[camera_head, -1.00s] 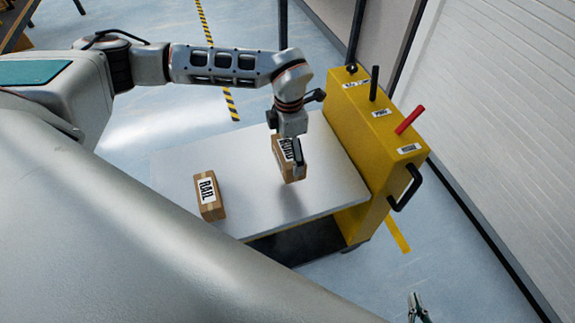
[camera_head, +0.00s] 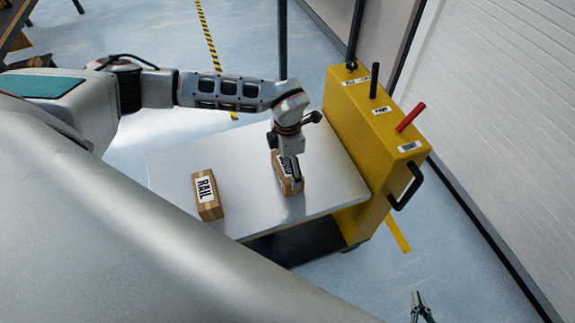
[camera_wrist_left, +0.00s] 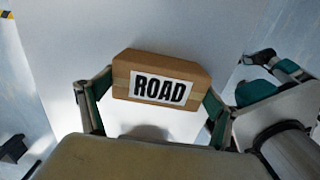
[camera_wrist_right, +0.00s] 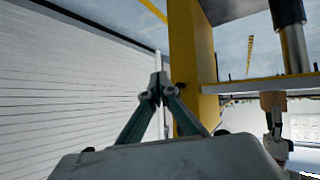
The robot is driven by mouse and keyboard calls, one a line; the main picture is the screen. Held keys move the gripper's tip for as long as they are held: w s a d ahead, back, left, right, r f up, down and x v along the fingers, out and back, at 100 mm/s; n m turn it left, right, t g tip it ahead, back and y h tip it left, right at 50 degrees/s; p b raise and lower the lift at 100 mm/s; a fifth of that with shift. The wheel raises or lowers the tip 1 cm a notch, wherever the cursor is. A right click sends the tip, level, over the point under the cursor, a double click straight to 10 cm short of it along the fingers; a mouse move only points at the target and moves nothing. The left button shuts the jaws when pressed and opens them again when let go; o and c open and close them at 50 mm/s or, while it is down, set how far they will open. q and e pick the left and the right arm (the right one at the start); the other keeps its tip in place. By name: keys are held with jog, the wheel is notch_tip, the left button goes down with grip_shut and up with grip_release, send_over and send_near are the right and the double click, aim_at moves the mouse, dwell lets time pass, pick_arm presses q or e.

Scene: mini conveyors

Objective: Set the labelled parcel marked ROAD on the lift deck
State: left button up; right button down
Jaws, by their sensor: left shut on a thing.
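The brown parcel labelled ROAD (camera_head: 296,185) is over the right part of the light grey lift deck (camera_head: 325,160). My left gripper (camera_head: 288,168) is shut on it from above. In the left wrist view the ROAD parcel (camera_wrist_left: 160,88) sits between the two fingers, its label facing the camera. Its underside is at or very close to the deck; I cannot tell whether it touches. My right gripper (camera_head: 420,308) is low at the bottom right, away from the deck. In the right wrist view its fingertips (camera_wrist_right: 158,88) meet, with nothing between them.
A second parcel labelled RAIL (camera_head: 207,196) stands on the deck left of the ROAD parcel. A yellow control housing (camera_head: 375,130) with a red lever (camera_head: 410,118) and a black handle (camera_head: 405,188) rises at the deck's right end. The deck's back left is bare.

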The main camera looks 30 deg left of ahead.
aim_at(288, 165)
pick_arm(q)
jog(key=o, duration=1.2)
jog(key=shift+f, duration=0.15)
jog(key=shift+c, duration=0.2)
notch_tip(288, 165, up, 12)
jog(key=p, duration=0.1)
jog(key=shift+r, duration=0.2)
